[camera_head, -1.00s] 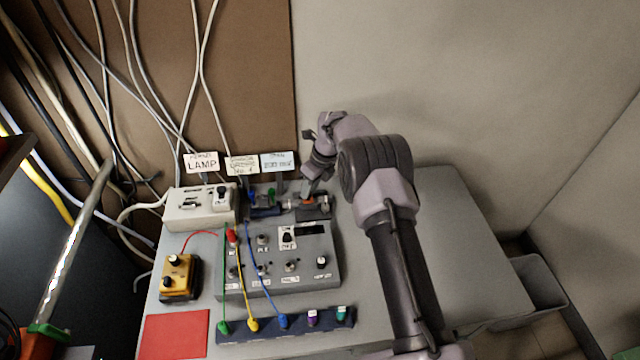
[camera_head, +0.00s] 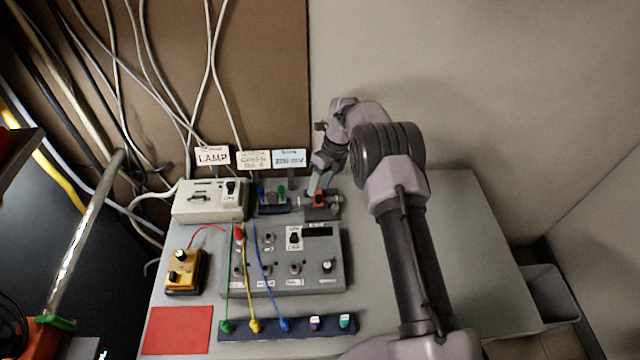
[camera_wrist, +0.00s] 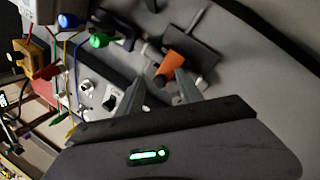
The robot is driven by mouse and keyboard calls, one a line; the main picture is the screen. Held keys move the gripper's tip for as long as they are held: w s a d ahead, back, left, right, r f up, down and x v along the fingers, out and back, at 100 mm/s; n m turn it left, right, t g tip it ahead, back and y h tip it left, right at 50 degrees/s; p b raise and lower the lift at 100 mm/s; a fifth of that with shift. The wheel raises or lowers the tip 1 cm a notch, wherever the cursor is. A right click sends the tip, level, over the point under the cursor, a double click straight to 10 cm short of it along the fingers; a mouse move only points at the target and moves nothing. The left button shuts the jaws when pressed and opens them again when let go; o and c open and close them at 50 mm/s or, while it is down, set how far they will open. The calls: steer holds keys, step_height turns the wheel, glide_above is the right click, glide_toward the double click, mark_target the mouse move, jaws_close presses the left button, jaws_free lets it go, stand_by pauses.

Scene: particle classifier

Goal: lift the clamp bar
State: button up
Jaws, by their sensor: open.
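The clamp (camera_head: 330,212) stands at the back of the grey table, right of the blue and green plugs. It has a dark base, a grey bar and an orange grip (camera_head: 319,197). In the wrist view the dark base (camera_wrist: 196,33) and the orange grip (camera_wrist: 171,66) show just beyond my fingertips. My gripper (camera_head: 314,188) is pointed down at the clamp. In the wrist view my gripper (camera_wrist: 159,82) is open, with the orange grip near the right finger. I cannot tell whether a finger touches it. Nothing is held.
A control box (camera_head: 290,277) with knobs and cables stands in front of the clamp. The lamp supply (camera_head: 210,208) is to the left, with upright signs (camera_head: 289,159) behind. A yellow box (camera_head: 186,271) and red mat (camera_head: 178,330) lie left. The table's right side is clear.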

steer(key=shift+r, duration=0.1)
steer(key=p+v, duration=0.3)
steer(key=v, duration=1.4)
steer(key=shift+p, duration=0.4)
steer(key=shift+r, duration=0.15)
